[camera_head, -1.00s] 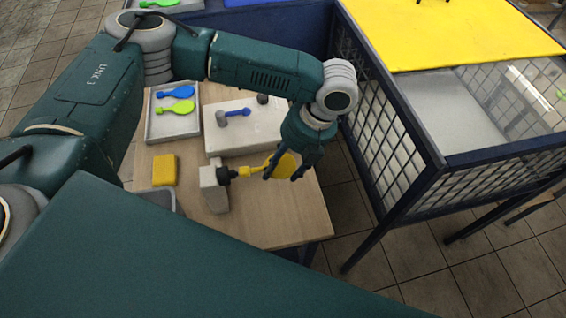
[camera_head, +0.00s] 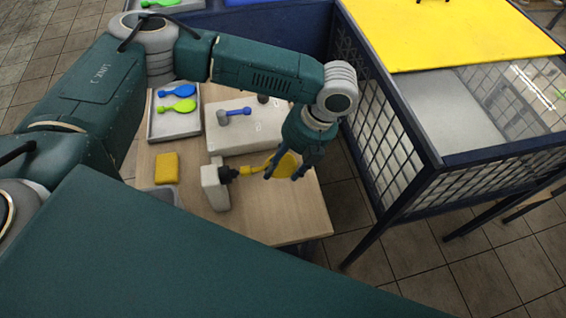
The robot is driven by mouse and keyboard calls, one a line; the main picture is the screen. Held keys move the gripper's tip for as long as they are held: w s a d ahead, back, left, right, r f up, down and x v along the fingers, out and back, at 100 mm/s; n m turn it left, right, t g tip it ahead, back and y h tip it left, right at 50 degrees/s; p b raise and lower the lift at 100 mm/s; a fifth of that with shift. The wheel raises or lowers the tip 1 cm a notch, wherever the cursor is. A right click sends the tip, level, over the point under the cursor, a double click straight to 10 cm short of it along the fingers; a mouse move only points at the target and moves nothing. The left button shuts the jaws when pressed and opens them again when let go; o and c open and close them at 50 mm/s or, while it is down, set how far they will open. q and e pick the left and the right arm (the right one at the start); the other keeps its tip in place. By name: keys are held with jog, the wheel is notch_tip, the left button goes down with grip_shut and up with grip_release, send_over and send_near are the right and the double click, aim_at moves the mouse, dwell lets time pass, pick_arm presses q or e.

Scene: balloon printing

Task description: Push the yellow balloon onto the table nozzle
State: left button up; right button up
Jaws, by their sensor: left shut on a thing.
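The yellow balloon (camera_head: 287,167) lies sideways above the wooden table, its round part between the fingers of my left gripper (camera_head: 282,170). My left gripper is shut on it. The balloon's neck points left and meets the black tip of the table nozzle (camera_head: 228,173). I cannot tell how far the neck is over the tip. The nozzle sticks out to the right from a white block (camera_head: 214,188) on the table. My right gripper is not in view.
A grey tray (camera_head: 160,128) holds a blue and a green balloon. A white box (camera_head: 262,138) with a blue-handled tool (camera_head: 236,112) stands behind the nozzle. A yellow block (camera_head: 166,168) lies left of it. A blue mesh-sided cage (camera_head: 400,150) stands close right of my gripper.

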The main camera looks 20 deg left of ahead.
pick_arm(q)
jog(key=shift+s+a+p, duration=0.35)
jog(key=shift+a+p, duration=0.15)
jog(key=shift+p, duration=0.1)
dwell(0.5)
jog(key=o, duration=1)
jog(key=shift+c, duration=0.2)
jog(key=p+v, duration=0.3)
jog(key=shift+d+r, duration=0.1)
jog(key=shift+r, duration=0.3)
jog(key=shift+p+v, duration=0.75)
jog(key=shift+v, duration=1.85)
jog(key=shift+d, duration=0.1)
